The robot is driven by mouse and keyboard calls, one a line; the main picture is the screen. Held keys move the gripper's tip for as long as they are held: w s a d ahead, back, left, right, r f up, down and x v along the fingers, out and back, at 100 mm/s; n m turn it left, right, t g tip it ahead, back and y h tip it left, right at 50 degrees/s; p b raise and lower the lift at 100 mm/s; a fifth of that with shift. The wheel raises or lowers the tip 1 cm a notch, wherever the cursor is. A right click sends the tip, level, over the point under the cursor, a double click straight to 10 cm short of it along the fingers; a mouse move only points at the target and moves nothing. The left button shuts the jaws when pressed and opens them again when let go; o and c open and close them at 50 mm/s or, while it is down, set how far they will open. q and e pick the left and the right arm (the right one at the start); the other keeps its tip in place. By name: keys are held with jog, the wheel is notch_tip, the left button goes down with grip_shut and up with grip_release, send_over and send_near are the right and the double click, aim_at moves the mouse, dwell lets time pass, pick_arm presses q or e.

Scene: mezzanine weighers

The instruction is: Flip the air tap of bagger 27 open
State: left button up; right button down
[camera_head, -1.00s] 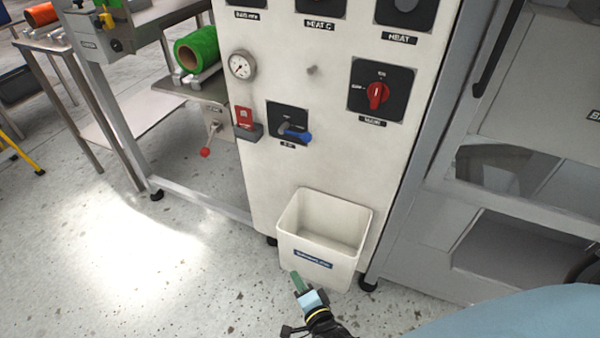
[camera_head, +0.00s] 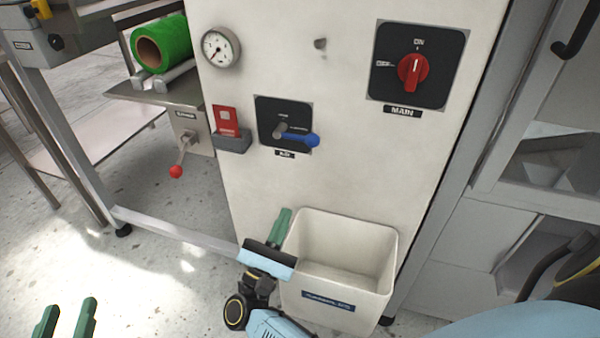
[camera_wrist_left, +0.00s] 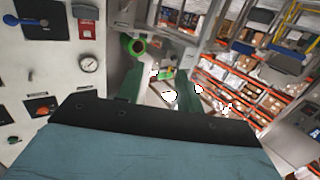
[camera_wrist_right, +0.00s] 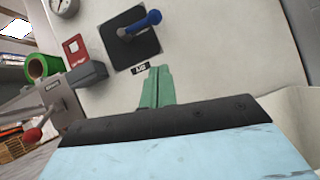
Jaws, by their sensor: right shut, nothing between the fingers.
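The air tap (camera_head: 300,137) is a blue-handled lever on a black plate labelled AIR, on the white cabinet front. Its blue handle points right, roughly horizontal. It also shows in the right wrist view (camera_wrist_right: 143,22), above the fingertips, and in the left wrist view (camera_wrist_left: 24,20) at the upper left. My right gripper (camera_head: 283,218) is shut and empty, with green fingers below the tap plate, beside the white bin, apart from the tap. My left gripper (camera_head: 65,318) is open and empty at the lower left, well away from the panel; its two green fingers (camera_wrist_left: 160,88) are spread.
A white bin (camera_head: 330,295) stands at the cabinet's foot. A red card in a grey holder (camera_head: 231,138) sits left of the tap, with a pressure gauge (camera_head: 221,47) above. A red MAIN switch (camera_head: 413,71) is upper right. A red-knobbed lever (camera_head: 178,170) is on the left.

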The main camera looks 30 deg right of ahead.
pick_arm(q)
jog(key=shift+s+r+t, duration=0.2)
jog(key=shift+r+t, duration=0.1)
jog(key=shift+r, duration=0.5)
pick_arm(e)
jog(key=shift+f, duration=0.1)
